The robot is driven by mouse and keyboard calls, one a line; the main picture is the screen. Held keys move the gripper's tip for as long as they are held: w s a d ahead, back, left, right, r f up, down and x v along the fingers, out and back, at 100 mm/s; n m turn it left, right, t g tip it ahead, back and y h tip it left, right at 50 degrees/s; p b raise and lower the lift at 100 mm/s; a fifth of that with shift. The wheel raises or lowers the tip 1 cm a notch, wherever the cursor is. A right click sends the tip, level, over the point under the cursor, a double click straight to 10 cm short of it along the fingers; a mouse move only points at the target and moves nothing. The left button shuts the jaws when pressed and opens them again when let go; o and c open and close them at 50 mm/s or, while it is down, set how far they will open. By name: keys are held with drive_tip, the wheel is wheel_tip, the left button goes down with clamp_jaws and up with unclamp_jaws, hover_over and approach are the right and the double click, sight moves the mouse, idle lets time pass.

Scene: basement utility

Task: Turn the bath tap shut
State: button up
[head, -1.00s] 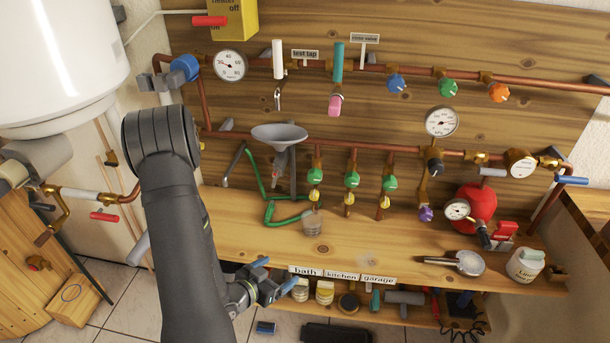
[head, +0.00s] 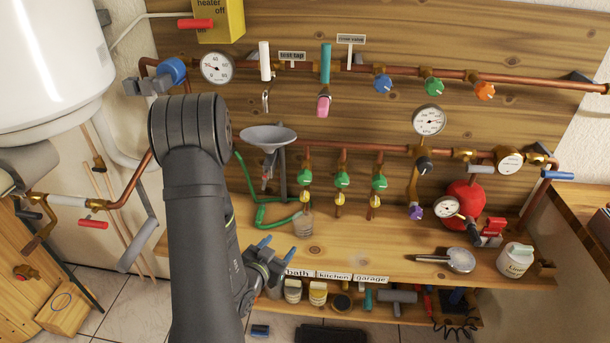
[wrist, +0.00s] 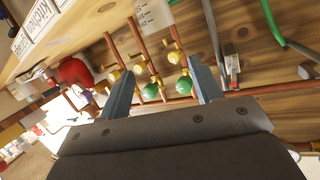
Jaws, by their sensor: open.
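Three green-knobbed taps stand in a row on short copper pipes above the shelf. The left one (head: 305,177) is in line with the "bath" label (head: 299,272) on the shelf edge, so I take it as the bath tap. It seems to be the rightmost green knob (wrist: 186,86) in the wrist view. My gripper (head: 274,251) is open and empty at the shelf's front edge, left of the "bath" label, below and in front of that tap. In the wrist view its blue fingers (wrist: 155,80) are spread, with the taps beyond them. Whether the tap is open cannot be told.
A grey funnel (head: 268,137) and green hose (head: 264,212) are left of the taps. A ribbed cup (head: 303,224) stands below the bath tap. The kitchen (head: 342,180) and garage (head: 379,182) taps are close on its right. The shelf's middle front is clear.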

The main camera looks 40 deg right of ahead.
sight(305, 173)
drive_tip(key=d+r+n+t, duration=0.2)
drive_tip(key=d+r+t, duration=0.45)
drive_tip(key=r, duration=0.35)
drive_tip(key=shift+g, duration=0.35)
drive_tip(key=x, duration=1.1)
drive_tip(key=f+x, duration=0.1)
drive_tip(key=x, duration=0.4)
drive_tip(key=shift+w+d+r, duration=0.1)
drive_tip(key=shift+w+d, duration=0.2)
drive_tip(key=shift+n, duration=0.3)
drive_tip(key=c, duration=1)
